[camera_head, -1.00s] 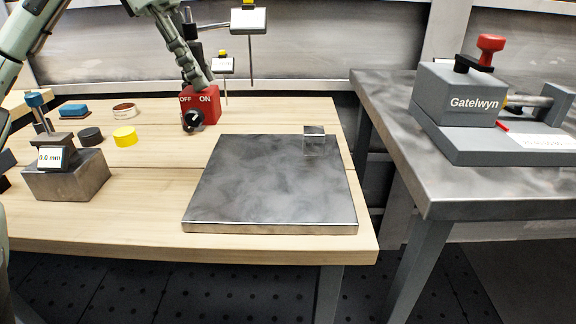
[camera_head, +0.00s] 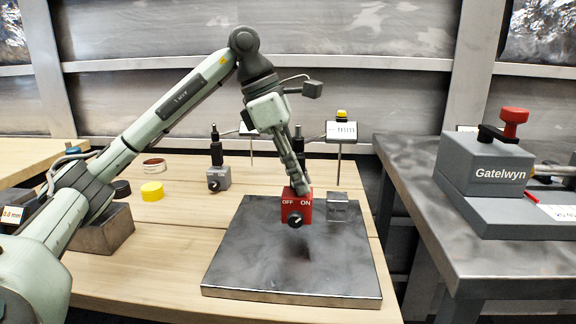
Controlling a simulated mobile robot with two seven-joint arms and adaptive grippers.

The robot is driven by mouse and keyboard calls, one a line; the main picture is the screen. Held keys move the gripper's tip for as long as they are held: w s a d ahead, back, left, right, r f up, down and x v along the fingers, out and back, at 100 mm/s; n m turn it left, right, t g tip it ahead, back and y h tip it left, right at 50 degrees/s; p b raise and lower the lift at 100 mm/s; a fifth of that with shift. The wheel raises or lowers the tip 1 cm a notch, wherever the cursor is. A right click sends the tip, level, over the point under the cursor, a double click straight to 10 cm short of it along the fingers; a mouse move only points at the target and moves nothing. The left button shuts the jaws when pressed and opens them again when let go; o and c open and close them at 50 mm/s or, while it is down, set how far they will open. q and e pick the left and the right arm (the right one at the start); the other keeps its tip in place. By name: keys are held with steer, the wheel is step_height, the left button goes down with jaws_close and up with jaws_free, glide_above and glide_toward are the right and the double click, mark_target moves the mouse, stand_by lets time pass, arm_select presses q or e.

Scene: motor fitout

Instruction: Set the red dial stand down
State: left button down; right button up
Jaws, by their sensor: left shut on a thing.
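The red dial stand (camera_head: 297,210), a red block base with OFF and ON marks and a black knob, is in the head view over the grey surface plate (camera_head: 235,262). My left gripper (camera_head: 299,190) points down from above and is shut on the red stand. The stand looks upright. A dark shadow on the plate in front of it suggests it hangs a little above the plate; the gap itself is hard to judge. My arm hides part of what is above the base. My right gripper is not in view.
A small shiny metal block (camera_head: 338,209) stands on the plate just right of the red stand. A grey-based stand (camera_head: 218,178) and a yellow-topped gauge (camera_head: 341,129) are behind. A yellow disc (camera_head: 152,191) lies left. The plate's front is clear.

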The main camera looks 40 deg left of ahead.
arm_select(q)
step_height(320, 180, down, 2)
steer(key=shift+a+f, duration=0.1)
steer(key=shift+f, duration=0.5)
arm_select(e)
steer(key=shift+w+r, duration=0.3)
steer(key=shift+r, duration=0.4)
arm_select(q)
steer(key=shift+f, duration=0.1)
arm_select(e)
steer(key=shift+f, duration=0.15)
arm_select(q)
steer(key=c, duration=1.8)
jaws_free()
steer(key=shift+f, duration=0.15)
steer(key=o, duration=0.5)
steer(key=shift+c, duration=0.2)
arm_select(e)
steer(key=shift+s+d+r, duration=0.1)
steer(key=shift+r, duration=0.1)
